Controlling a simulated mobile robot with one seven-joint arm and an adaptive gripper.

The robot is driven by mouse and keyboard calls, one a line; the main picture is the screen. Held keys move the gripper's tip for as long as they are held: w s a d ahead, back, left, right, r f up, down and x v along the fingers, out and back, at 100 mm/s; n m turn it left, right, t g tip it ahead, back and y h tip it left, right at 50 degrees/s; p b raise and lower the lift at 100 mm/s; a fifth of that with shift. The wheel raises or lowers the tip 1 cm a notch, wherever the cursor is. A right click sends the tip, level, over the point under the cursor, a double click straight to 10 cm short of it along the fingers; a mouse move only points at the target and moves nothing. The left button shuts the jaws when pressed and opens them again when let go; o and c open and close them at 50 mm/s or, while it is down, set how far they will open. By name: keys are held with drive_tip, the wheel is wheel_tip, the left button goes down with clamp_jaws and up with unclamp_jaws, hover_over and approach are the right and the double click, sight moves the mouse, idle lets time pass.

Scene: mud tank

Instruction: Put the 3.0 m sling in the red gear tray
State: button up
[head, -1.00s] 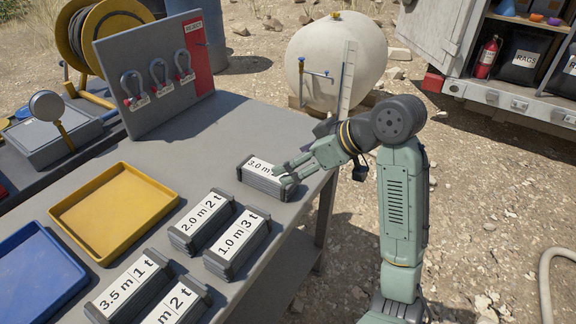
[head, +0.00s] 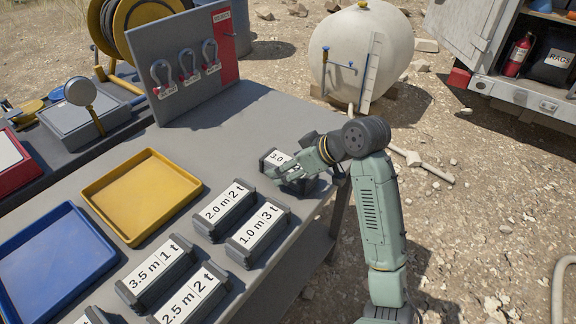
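The 3.0 m sling (head: 272,158) is a dark block with a white label at the far right edge of the grey table. Its label is partly covered by my gripper. My gripper (head: 286,174) is at this sling, with its fingers over the near side. Whether the fingers are closed on it is not clear. A red tray-like thing (head: 24,173) with a white panel is cut off at the left picture edge. I cannot tell for sure that it is the red gear tray.
A yellow tray (head: 140,195) and a blue tray (head: 55,262) lie on the table (head: 235,130). Sling blocks labelled 2.0 m 2 t (head: 224,210), 1.0 m 3 t (head: 258,233), 3.5 m 1 t (head: 155,272) and 2.5 m 2 t (head: 190,296) stand nearby. A shackle board (head: 190,60) stands behind.

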drive_tip(key=shift+w+a+f, duration=0.15)
drive_tip(key=shift+a+f, duration=0.05)
drive_tip(key=shift+f, duration=0.05)
drive_tip(key=shift+c, duration=0.3)
drive_tip(key=shift+r, duration=0.1)
drive_tip(key=c, duration=1.6)
